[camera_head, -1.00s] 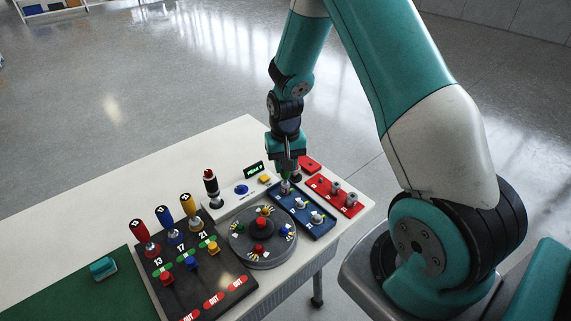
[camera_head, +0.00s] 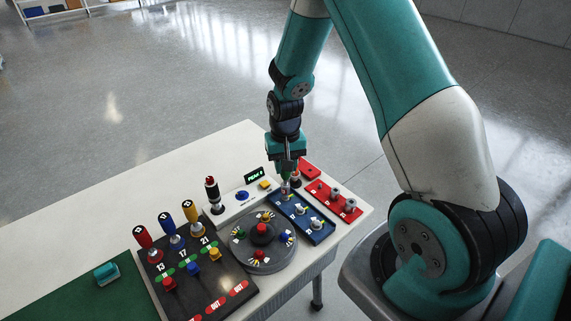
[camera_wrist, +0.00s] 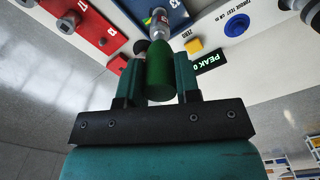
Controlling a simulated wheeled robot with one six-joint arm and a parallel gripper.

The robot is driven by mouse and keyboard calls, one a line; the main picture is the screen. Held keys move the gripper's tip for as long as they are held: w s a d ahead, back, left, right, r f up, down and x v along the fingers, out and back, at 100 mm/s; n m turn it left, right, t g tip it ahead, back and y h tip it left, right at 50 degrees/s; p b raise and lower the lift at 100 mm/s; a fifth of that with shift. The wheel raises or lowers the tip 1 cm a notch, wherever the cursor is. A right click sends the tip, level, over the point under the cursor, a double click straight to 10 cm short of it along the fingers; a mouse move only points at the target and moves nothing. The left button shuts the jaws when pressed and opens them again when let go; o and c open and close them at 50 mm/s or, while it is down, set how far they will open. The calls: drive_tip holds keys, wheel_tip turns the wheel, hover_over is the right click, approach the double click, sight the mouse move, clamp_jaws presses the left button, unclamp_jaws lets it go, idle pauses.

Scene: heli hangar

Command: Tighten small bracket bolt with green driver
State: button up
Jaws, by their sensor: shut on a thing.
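My gripper (camera_head: 287,163) points down over the far end of the blue bracket plate (camera_head: 318,234). It is shut on the green driver (camera_wrist: 160,75), whose green handle sits between the two fingers in the wrist view. The driver's silver shaft (camera_wrist: 158,24) reaches toward the blue plate. The driver looks about upright in the head view. Its tip is over the far bolt position, but I cannot tell whether it touches the bolt. Other bolts (camera_head: 301,209) stand along the blue plate toward the near end.
A red plate with bolts (camera_head: 336,202) lies right of the blue plate. A round dial stand (camera_head: 262,262) and a white torque tester with a PEAK display (camera_head: 254,174) stand left. The table's far left is clear.

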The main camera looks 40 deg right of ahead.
drive_tip(key=shift+r, duration=0.4)
wheel_tip(320, 180, up, 4)
drive_tip(key=p, duration=0.4)
